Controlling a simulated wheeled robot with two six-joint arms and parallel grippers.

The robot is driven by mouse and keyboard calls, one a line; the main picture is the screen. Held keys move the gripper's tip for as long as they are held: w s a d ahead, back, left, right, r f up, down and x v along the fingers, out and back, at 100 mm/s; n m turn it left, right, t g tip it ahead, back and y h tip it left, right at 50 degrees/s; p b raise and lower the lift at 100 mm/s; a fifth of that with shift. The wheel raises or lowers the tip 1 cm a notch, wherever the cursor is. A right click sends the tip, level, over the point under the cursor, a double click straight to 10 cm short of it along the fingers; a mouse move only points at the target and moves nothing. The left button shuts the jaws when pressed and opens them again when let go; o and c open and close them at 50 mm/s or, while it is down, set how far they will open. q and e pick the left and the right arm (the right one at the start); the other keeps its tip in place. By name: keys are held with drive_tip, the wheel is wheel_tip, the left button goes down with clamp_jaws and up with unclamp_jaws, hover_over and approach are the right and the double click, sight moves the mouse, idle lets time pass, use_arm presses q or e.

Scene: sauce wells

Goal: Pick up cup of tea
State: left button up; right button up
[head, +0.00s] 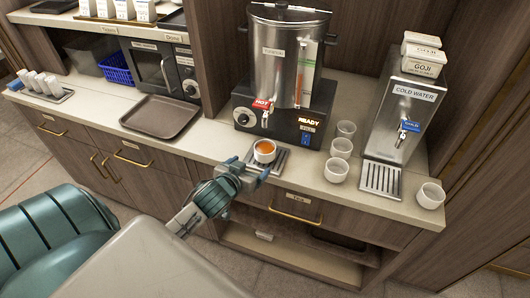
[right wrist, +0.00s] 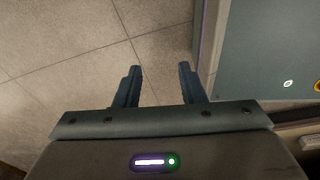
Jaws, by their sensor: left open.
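A white cup of orange-brown tea (head: 265,151) stands on a small drip tray (head: 281,160) below the red HOT tap of the steel water boiler (head: 285,60). My left gripper (head: 253,166) is open at the counter's front edge, with its fingers close around or beside the cup; I cannot tell whether they touch it. My right gripper (right wrist: 157,85) is open and empty in the right wrist view, above the floor tiles. It does not show in the head view.
Several empty white cups (head: 341,147) stand right of the boiler. A cold water dispenser (head: 405,110) with a drip tray (head: 380,179) is farther right. An empty brown tray (head: 160,117) lies left on the counter, before a microwave (head: 160,72). The counter between is clear.

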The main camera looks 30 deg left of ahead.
sight(260, 155)
use_arm(q)
drive_tip(key=w, duration=0.3)
drive_tip(key=w+p, duration=0.1)
drive_tip(key=shift+w+a+f, duration=0.2)
drive_tip(key=shift+w+a, duration=0.1)
drive_tip(key=shift+w, duration=0.05)
drive_tip(key=shift+w+f, duration=0.25)
drive_tip(key=shift+w, duration=0.3)
drive_tip(key=shift+w+p, duration=0.35)
drive_tip(key=shift+p, duration=0.15)
drive_tip(key=p+x, duration=0.1)
drive_tip(key=x, duration=0.2)
drive_tip(key=shift+w+d+p, duration=0.1)
drive_tip(key=shift+w+p, duration=0.05)
drive_tip(key=shift+p, duration=0.15)
drive_tip(key=shift+w+f, duration=0.25)
drive_tip(key=shift+w, duration=0.05)
drive_tip(key=shift+w+f, duration=0.1)
drive_tip(key=shift+w, duration=0.05)
drive_tip(key=c, duration=1)
drive_tip(key=shift+c, duration=1.4)
use_arm(e)
drive_tip(key=r, duration=0.2)
drive_tip(key=d+r, duration=0.1)
drive_tip(key=shift+w+r, duration=0.15)
drive_tip(key=shift+r, duration=0.25)
